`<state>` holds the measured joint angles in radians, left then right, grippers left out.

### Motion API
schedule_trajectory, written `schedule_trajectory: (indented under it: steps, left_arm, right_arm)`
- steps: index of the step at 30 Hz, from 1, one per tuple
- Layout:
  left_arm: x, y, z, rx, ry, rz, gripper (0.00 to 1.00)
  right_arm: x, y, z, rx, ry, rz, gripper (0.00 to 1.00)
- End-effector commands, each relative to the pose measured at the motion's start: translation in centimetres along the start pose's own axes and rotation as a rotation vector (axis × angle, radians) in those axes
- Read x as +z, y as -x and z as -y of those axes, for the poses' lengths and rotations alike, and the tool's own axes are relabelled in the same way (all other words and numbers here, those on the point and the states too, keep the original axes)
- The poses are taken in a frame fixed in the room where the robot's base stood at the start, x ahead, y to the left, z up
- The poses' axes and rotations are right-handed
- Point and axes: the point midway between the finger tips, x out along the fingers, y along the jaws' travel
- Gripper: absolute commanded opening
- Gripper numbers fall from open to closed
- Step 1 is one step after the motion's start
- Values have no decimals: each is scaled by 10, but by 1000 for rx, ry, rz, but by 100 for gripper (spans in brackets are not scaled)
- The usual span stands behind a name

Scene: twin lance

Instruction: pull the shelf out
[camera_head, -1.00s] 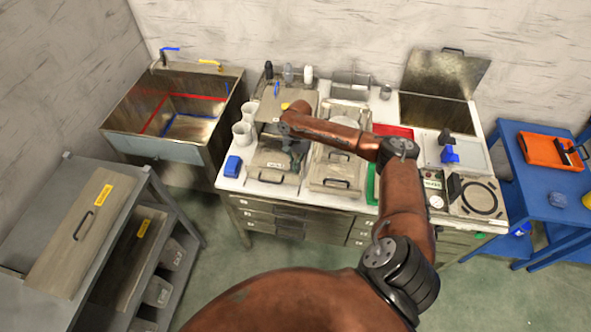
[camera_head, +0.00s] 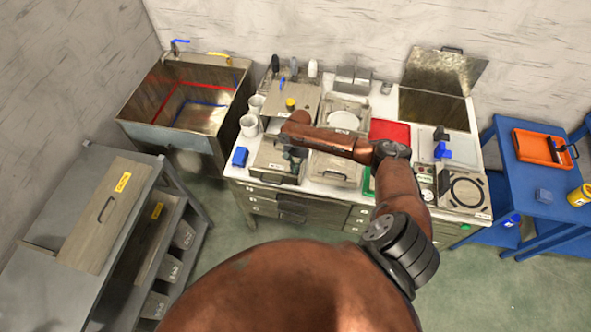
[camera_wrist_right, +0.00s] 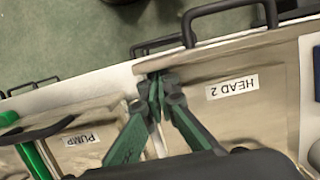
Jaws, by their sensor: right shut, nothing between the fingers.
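Two flat tan panels with dark handles lie side by side on the bench. The left one (camera_head: 268,172) is under my right gripper (camera_head: 292,156); the wrist view shows the panel labelled HEAD 2 (camera_wrist_right: 262,112). The other (camera_head: 335,168) appears to be the one labelled PUMP (camera_wrist_right: 95,112). In the wrist view my right gripper (camera_wrist_right: 160,80) has its green fingers together and empty, over the HEAD 2 panel's edge, apart from the dark handle (camera_wrist_right: 228,8). A raised tan shelf (camera_head: 292,104) stands behind. I cannot tell which shelf is meant. My left gripper is out of view.
White cups (camera_head: 249,125) and a blue box (camera_head: 240,157) stand left of the panels. A red tray (camera_head: 390,131) lies right. Drawers (camera_head: 325,210) are under the bench. A sink (camera_head: 185,105) and a grey rack (camera_head: 70,225) stand left, with floor between rack and bench.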

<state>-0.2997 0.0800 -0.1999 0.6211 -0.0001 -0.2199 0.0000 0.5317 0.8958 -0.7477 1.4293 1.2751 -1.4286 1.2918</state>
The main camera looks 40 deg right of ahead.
Motion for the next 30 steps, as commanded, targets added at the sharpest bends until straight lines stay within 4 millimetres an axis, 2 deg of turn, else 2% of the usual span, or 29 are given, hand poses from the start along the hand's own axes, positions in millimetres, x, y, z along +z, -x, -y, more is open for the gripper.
schedule_trajectory:
  steps: [1,6,11,14,24,30]
  left_arm:
    - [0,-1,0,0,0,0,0]
    - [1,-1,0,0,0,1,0]
    - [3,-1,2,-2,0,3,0]
    - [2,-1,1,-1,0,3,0]
    - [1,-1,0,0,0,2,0]
    - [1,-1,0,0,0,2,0]
  right_arm:
    - [6,-5,0,2,4,13,0]
    - [7,-6,0,3,5,17,0]
    - [8,-2,1,3,6,18,0]
    - [6,12,1,3,6,15,0]
    - [1,85,0,0,3,4,0]
    - [-1,111,0,-1,0,2,0]
